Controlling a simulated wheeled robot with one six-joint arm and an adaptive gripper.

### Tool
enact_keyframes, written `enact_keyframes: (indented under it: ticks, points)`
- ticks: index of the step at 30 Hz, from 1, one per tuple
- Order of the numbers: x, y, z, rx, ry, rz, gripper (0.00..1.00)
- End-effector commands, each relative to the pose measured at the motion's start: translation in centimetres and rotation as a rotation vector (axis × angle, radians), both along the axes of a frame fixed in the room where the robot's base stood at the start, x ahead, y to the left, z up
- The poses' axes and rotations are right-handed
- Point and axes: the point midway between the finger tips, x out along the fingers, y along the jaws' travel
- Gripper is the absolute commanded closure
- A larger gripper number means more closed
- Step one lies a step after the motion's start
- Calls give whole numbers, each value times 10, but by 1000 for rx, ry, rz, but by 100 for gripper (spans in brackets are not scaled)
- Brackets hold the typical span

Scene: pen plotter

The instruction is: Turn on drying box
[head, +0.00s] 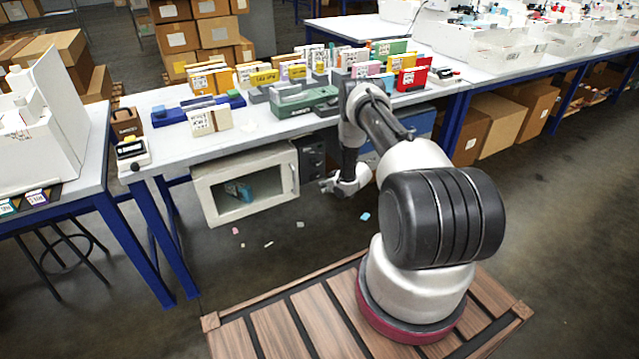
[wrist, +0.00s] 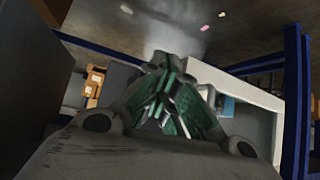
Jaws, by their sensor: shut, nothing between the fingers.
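The drying box (head: 203,195) is a white cabinet with a dark window, under the table's front edge in the head view. Its door looks closed, and a blue item shows through the window. A dark control panel (head: 312,158) with knobs is on its right side. My gripper (head: 326,186) is shut and empty, just right of and slightly below the panel. I cannot tell whether it touches the panel. In the wrist view the shut fingers (wrist: 170,105) are in the middle, with the white box (wrist: 255,97) on the right. The panel's details are too small to read there.
A white table (head: 160,160) with blue legs stands above the box, crowded with colourful small boxes and a green device (head: 305,102). Cardboard boxes (head: 500,125) are under the table at right. The floor (head: 290,235) in front is clear except for small scraps.

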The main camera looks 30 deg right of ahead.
Motion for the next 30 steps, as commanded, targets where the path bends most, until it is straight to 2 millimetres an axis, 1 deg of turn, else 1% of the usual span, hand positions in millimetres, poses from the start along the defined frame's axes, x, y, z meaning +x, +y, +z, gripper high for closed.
enact_keyframes:
  ticks: [1, 3, 9, 22, 26, 30]
  points:
    - [10, 3, 2, -1, -4, 3, 100]
    - [19, 5, 2, -2, -4, 3, 100]
    - [34, 8, 3, -1, -2, 1, 100]
    - [37, 10, 3, -1, -2, -8, 100]
    - [43, 15, 3, -1, -3, -68, 100]
    - [47, 20, 4, -1, -6, -164, 100]
